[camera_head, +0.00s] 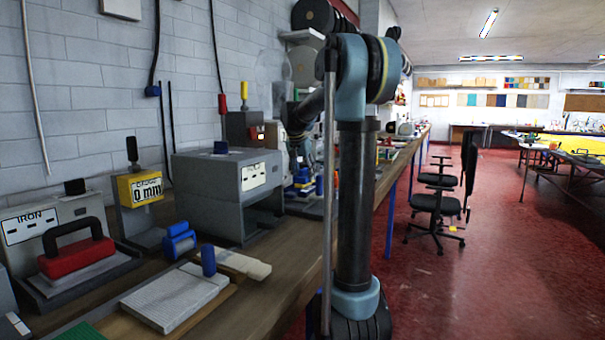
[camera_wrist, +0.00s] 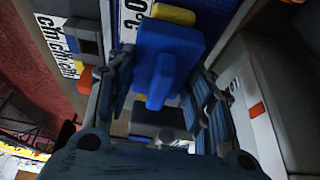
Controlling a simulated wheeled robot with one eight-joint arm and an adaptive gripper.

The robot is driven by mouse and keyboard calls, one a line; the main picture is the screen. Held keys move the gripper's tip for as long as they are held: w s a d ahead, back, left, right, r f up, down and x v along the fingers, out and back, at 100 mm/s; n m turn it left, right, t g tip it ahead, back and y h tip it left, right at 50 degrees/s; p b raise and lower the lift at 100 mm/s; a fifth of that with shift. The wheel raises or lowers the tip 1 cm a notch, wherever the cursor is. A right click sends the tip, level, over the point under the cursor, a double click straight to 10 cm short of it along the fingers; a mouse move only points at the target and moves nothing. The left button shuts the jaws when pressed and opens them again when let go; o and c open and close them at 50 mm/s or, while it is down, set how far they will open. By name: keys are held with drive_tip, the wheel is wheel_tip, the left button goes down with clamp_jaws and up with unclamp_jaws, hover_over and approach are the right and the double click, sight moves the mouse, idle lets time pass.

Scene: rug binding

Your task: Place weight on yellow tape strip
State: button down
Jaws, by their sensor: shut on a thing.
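In the wrist view, my gripper (camera_wrist: 164,72) has its two fingers on either side of a blue blocky weight (camera_wrist: 172,45) with a narrower blue stem towards the camera. It is shut on this weight. A small yellow piece (camera_wrist: 174,14) shows just beyond the weight's top edge; I cannot tell whether it is the yellow tape strip or whether the weight touches it. In the head view, my arm reaches over the far bench, and its column hides part of that area. The gripper's fingers cannot be made out there.
A blue roller (camera_head: 179,241) and a pale ribbed pad (camera_head: 174,300) lie on the near bench.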

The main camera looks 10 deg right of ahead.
sight(299, 177)
drive_tip(key=c, duration=0.8)
unclamp_jaws()
drive_tip(key=shift+o, duration=0.2)
drive_tip(key=v, duration=1.2)
